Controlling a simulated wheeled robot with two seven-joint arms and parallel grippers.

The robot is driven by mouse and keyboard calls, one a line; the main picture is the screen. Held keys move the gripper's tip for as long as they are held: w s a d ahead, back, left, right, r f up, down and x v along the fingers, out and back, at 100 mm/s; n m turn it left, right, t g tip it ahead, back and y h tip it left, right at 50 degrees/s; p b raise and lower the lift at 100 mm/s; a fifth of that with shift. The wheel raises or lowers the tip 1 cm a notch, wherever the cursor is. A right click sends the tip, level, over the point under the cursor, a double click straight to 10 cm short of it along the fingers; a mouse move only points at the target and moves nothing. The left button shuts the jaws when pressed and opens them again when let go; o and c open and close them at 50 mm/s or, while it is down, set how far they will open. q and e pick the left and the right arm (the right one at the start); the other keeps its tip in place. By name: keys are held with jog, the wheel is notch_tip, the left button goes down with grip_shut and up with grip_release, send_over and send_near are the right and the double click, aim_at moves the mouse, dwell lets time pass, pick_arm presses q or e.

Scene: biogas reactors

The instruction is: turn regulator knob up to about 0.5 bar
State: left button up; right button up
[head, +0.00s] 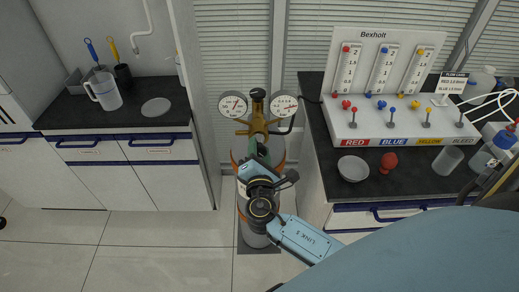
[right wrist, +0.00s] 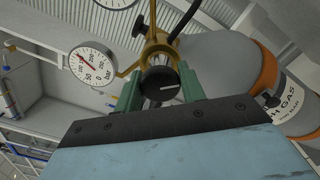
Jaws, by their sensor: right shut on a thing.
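The brass regulator (head: 258,123) sits on top of a gas cylinder (head: 279,158) with orange bands. It carries two round white gauges, a left one (head: 233,105) and a right one (head: 284,106); their small scales are hard to read from the head. My right gripper (head: 261,152) is at the regulator's front, hiding the knob there. In the right wrist view, the black knob (right wrist: 160,84) with a white mark lies between the green fingers of my right gripper (right wrist: 160,93), which are shut on it. A gauge with a red needle (right wrist: 92,65) shows beside it. My left gripper is not in view.
A white flow panel (head: 385,75) with levers labelled RED, BLUE, YELLOW and BLEED stands on the right counter. A bowl (head: 353,168) and a red object (head: 389,161) lie before it. The left counter holds a jug (head: 104,91). Floor left of the cylinder is clear.

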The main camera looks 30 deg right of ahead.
jog(key=o, duration=0.9)
jog(key=b+v, duration=0.1)
jog(key=v, duration=1.2)
jog(key=shift+s+a+b, duration=0.1)
jog(key=shift+s+b, duration=0.1)
jog(key=shift+b, duration=0.1)
jog(key=s+d+f+m+g+y+b, duration=0.1)
jog(key=s+f+m+g+y, duration=0.25)
jog(key=f, duration=1.25)
jog(key=s+f+m+g+y, duration=0.1)
jog(key=s+f+g+y, duration=0.35)
jog(key=f, duration=1.15)
jog(key=s+f+m+g, duration=0.2)
jog(key=s+f+m, duration=0.2)
jog(key=s, duration=0.4)
jog(key=s+d+f+m+g+y+b, duration=0.1)
jog(key=s+f+m+g, duration=0.1)
jog(key=s+f+m, duration=0.2)
jog(key=s+d+f+m+g, duration=0.1)
jog(key=s+f+m, duration=0.4)
jog(key=s, duration=0.7)
notch_tip(320, 180, down, 3)
jog(key=shift+d+r+g+y+b, duration=0.2)
jog(key=shift+g+y+b, duration=0.15)
jog(key=shift+g, duration=0.25)
